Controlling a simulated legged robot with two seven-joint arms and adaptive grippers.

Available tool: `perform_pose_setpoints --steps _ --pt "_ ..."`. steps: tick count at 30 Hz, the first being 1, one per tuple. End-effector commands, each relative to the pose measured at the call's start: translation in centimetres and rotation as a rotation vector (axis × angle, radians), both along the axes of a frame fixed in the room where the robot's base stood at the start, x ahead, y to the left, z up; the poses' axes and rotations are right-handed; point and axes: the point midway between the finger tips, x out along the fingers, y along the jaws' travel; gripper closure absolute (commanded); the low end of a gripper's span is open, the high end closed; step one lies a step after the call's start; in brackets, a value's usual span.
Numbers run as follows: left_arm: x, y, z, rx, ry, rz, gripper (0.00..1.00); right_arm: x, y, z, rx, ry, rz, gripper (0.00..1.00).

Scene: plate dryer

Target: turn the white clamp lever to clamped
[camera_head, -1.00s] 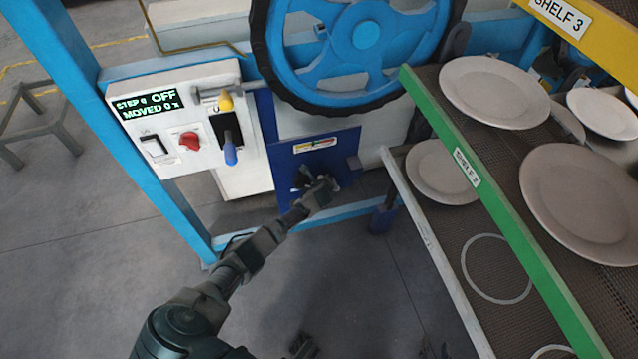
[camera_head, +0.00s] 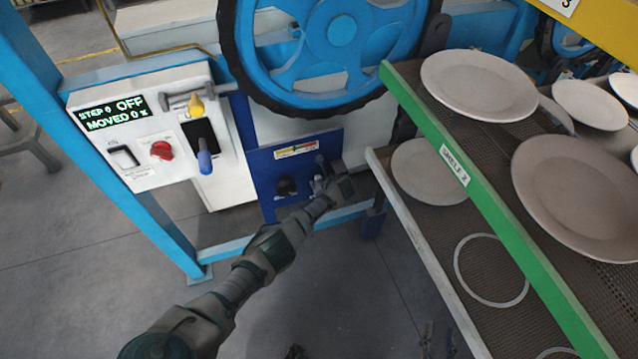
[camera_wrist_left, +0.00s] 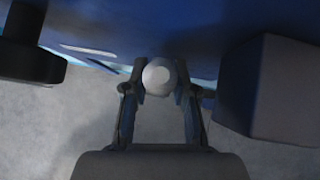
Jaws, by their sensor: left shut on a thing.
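The white clamp lever shows in the left wrist view as a round white knob (camera_wrist_left: 158,76) between the fingertips. My left gripper (camera_wrist_left: 158,88) is shut on this knob, one finger on each side. In the head view my left gripper (camera_head: 325,186) is at the right part of the dark blue clamp panel (camera_head: 268,172), below its coloured label strip (camera_head: 296,149). The gripper hides most of the lever there, so its exact angle is not clear. Dark prongs, seemingly my right gripper (camera_head: 438,343), show at the bottom edge, small and cut off.
A white control box (camera_head: 150,150) with a red knob (camera_head: 162,151) and a blue-tipped lever (camera_head: 204,160) stands left of the panel. A large blue wheel (camera_head: 341,27) is above. Racks with plates (camera_head: 478,84) and a green edge (camera_head: 490,215) stand close on the right.

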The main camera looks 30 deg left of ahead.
Motion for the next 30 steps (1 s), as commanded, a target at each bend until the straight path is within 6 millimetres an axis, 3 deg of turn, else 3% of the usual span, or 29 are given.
perform_pose_setpoints --steps 12,13,15,30 --pt "0.3 0.3 0.5 0.012 -0.004 -0.004 1.0 0.2 -0.1 0.1 0.006 -0.012 0.0 0.6" --pt "0.3 0.3 0.5 0.012 -0.004 -0.004 0.66 0.2 -0.1 0.1 0.006 -0.012 0.0 0.6" --pt "0.3 0.2 0.4 0.011 -0.003 -0.004 0.49 0.2 -0.1 0.1 0.006 -0.012 0.0 0.6" --pt "-0.1 -0.7 0.8 0.006 -0.001 -0.005 0.47 -0.1 -0.1 0.2 0.005 -0.013 0.0 0.6"
